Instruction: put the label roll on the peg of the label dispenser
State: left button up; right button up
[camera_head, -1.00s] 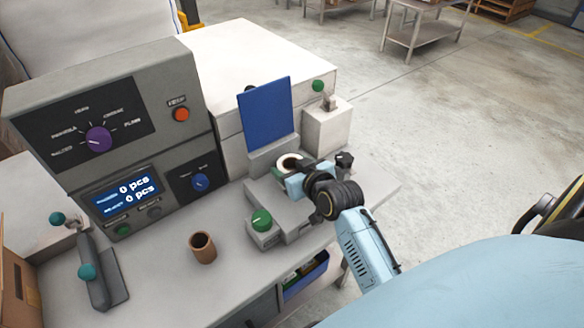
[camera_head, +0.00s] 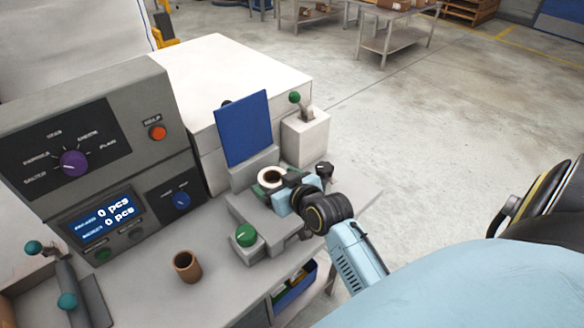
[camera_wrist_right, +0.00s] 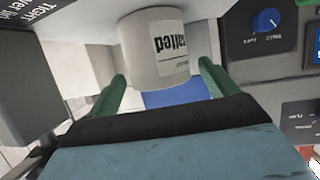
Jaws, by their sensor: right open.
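The label roll (camera_head: 269,177) is a white ring with a brown core in the head view. It stands at the label dispenser (camera_head: 262,216), in front of its blue plate (camera_head: 244,128). I cannot tell whether the peg is inside its core. In the right wrist view the roll (camera_wrist_right: 160,48) is a white cylinder with printed dark letters, upside down. My right gripper (camera_head: 287,184) is just right of the roll. Its green fingers (camera_wrist_right: 162,78) are open, one at each side of the roll's near part, with visible gaps. My left gripper is out of view.
A green-knobbed box (camera_head: 246,242) sits at the dispenser's front. A brown hollow cylinder (camera_head: 187,266) stands on the bench. A grey control console (camera_head: 95,180) is at left. A white box with a green-topped lever (camera_head: 304,135) stands behind the gripper.

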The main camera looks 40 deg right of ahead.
jog(key=v, duration=1)
